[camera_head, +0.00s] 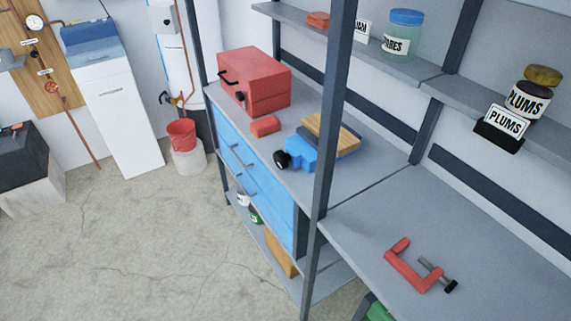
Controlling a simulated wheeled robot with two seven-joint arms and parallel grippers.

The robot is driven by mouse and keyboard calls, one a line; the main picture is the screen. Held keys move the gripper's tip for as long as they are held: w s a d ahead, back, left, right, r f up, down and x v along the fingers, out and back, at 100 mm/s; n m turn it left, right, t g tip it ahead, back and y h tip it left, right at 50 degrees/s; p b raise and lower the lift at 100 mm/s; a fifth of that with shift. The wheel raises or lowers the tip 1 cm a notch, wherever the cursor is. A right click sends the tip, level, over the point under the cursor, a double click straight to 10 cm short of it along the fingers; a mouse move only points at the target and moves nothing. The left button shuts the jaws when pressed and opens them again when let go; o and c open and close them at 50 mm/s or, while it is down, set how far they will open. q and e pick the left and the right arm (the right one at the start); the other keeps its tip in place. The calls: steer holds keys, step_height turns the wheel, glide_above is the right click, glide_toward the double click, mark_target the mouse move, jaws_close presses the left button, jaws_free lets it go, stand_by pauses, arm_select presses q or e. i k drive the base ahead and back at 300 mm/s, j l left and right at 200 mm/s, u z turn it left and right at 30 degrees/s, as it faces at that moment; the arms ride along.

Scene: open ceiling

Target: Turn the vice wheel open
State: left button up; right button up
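A blue object (302,151) that may be the vice sits on the grey bench top. A dark round part (282,159), perhaps its wheel, is at its left end. Light brown wood with a dark edge (330,135) sits on or behind its upper side, and the upright post partly hides its right part. Whether its jaws are open or shut is too small to tell. A red C-shaped clamp (408,272) with a dark screw lies on the shelf top at the lower right. Neither of my grippers is in view.
A red toolbox (254,82) and small red block (265,126) stand left of the blue object. A dark upright post (329,120) rises in front of the bench. Blue drawers (262,180) are below. Open floor (150,255) lies to the left.

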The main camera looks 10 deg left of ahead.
mark_target(281, 159)
steer(key=z, duration=0.4)
steer(key=j+z, duration=0.1)
steer(key=z, duration=0.3)
steer(key=j+z, duration=0.1)
steer(key=z, duration=0.3)
steer(key=j+z, duration=0.1)
steer(key=z, duration=0.3)
steer(key=j+z, duration=0.35)
steer(key=k+j+z, duration=0.15)
steer(key=j+z, duration=0.15)
steer(key=j, duration=0.15)
steer(key=k+j+z, duration=0.1)
steer(key=j+z, duration=0.25)
steer(key=k+j+z, duration=0.4)
steer(key=j+z, duration=0.25)
steer(key=j, duration=0.1)
